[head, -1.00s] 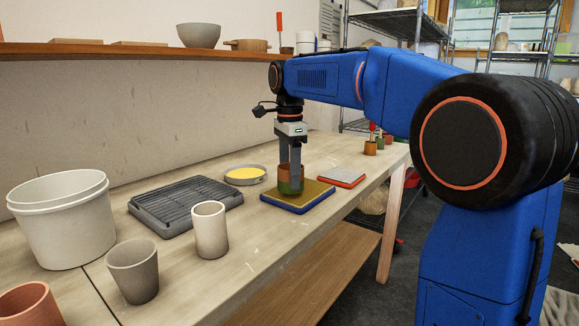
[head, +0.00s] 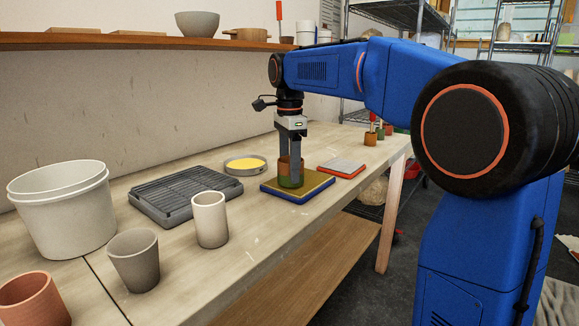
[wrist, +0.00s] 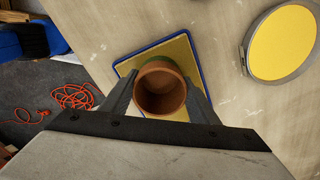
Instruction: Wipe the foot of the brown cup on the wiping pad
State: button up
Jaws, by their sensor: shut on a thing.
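The brown cup (head: 284,168) has a green lower part and stands upright between the fingers of my gripper (head: 290,165), which is shut on it. The wiping pad (head: 318,184) is a flat yellow-tan slab in a blue frame, directly under the cup. The cup's foot is at or very near the pad's surface; I cannot tell whether it touches. In the wrist view I look into the open top of the cup (wrist: 160,88), with a finger on each side. The pad (wrist: 185,55) shows around it, and the cup hides the pad's middle.
A round dish with yellow content (head: 246,166) and a dark ribbed tray (head: 180,193) lie left of the pad. A grey-topped red slab (head: 342,167) lies to its right. A pale cup (head: 210,222), a grey cup (head: 134,262) and a white bucket (head: 62,215) stand nearer.

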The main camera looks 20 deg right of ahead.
jog(key=shift+f, duration=0.25)
dwell(0.3)
